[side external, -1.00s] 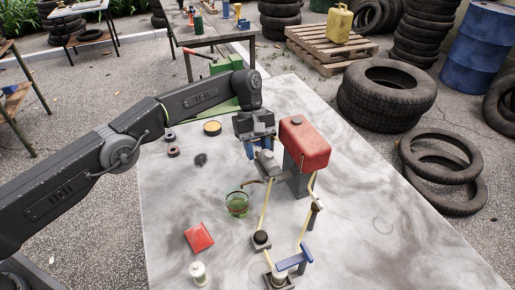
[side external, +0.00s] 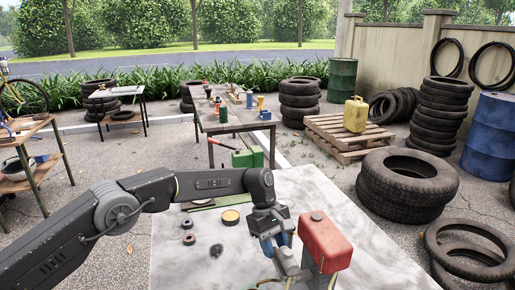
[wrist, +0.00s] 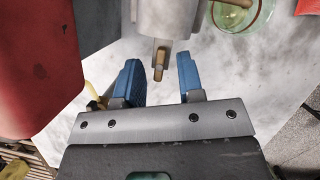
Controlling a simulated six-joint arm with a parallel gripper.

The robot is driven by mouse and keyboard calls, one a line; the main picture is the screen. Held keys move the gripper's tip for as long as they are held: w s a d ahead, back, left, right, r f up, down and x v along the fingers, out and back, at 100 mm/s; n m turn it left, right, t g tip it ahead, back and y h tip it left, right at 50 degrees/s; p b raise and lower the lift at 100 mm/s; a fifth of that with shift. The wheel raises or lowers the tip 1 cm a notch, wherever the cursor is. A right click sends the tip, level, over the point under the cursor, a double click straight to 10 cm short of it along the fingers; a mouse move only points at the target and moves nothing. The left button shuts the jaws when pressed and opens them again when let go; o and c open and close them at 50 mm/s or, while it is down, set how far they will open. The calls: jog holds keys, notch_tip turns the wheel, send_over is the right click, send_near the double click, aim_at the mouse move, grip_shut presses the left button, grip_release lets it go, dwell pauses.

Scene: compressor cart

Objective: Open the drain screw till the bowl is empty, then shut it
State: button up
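My gripper (wrist: 160,73) has two blue fingers, apart and with nothing held. A small brass screw (wrist: 159,58) sticks out of a grey cylindrical body (wrist: 165,18), and its end lies in the gap between the fingertips, apparently clear of both. In the side external view, my gripper (side external: 271,248) is beside the grey body (side external: 286,264), just left of the red tank (side external: 325,241). A glass cup (wrist: 245,14) with a green tint and a brown spout over it is at the wrist view's upper right. The liquid level inside the grey body cannot be seen.
The red tank (wrist: 38,65) fills the wrist view's left side, close to my gripper. Tyres (side external: 405,185) stand beyond the table.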

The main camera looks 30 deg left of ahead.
jog(key=shift+a+r+n, duration=0.15)
jog(key=shift+r+n, duration=0.2)
jog(key=shift+n, duration=0.05)
jog(key=v, duration=1.3)
jog(key=w+a+r+m+t+y, duration=0.1)
jog(key=w+a+t+y, duration=0.1)
jog(key=w+a+t, duration=0.3)
jog(key=w+a+r+m+t+y, duration=0.1)
jog(key=w+a+t+y, duration=0.2)
jog(key=w+a+t, duration=0.3)
jog(key=shift+w+r+m+t, duration=0.35)
jog(key=shift+w+t, duration=1.55)
jog(key=shift+w, duration=2)
jog(key=shift+a+f, duration=0.1)
